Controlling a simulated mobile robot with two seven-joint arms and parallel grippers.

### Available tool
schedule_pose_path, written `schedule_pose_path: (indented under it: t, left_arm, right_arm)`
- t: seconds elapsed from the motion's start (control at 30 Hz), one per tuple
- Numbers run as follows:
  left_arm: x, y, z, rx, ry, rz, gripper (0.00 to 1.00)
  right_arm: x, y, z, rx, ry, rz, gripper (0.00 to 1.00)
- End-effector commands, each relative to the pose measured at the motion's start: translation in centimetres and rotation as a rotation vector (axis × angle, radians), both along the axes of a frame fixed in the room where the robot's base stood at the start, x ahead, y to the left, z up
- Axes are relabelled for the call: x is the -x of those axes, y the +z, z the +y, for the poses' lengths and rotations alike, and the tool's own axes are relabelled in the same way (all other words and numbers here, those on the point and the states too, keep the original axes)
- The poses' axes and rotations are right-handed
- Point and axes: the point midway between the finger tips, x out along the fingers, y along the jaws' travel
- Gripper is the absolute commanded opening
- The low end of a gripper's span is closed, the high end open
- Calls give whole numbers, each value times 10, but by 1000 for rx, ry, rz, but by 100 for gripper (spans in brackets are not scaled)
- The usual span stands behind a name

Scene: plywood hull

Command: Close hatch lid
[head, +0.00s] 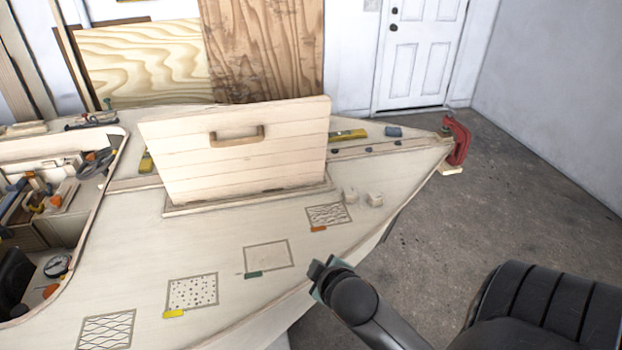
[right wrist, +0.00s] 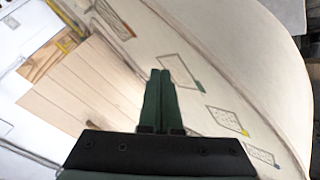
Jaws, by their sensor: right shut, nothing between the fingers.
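The hatch lid (head: 235,165) is a pale planked wooden panel standing raised on the plywood deck, leaning slightly back. Its wooden handle (head: 237,136) is near the upper edge, on the face toward me. The lid's lower edge sits at the hatch frame (head: 250,203). The lid (right wrist: 85,88) also shows left of the fingers in the right wrist view. My right gripper (head: 322,277) is over the near edge of the deck, right of and in front of the lid, apart from it. In the right wrist view its fingers (right wrist: 162,75) are together and empty. My left gripper is not in view.
Marked patches (head: 266,255) with coloured tags lie along the near deck. A red clamp (head: 458,142) grips the bow tip. An open cockpit with tools (head: 55,200) is at left. A black seat (head: 540,310) stands at lower right.

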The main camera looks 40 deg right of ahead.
Motion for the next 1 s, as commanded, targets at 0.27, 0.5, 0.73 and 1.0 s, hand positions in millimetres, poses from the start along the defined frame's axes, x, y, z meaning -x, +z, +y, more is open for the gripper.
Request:
schedule_pose_path:
  t: [0.27, 0.5, 0.73, 1.0]
  left_arm:
    - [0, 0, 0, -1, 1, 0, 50]
    - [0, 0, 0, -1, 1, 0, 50]
    - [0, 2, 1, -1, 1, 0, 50]
    - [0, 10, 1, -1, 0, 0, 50]
  right_arm:
    - [-71, 92, -82, 510, 70, -259, 0]
    - [-103, 170, -123, 958, 126, -372, 0]
    - [-116, 189, -133, 1056, 140, -387, 0]
    - [-156, 198, -155, 1052, 138, -386, 0]
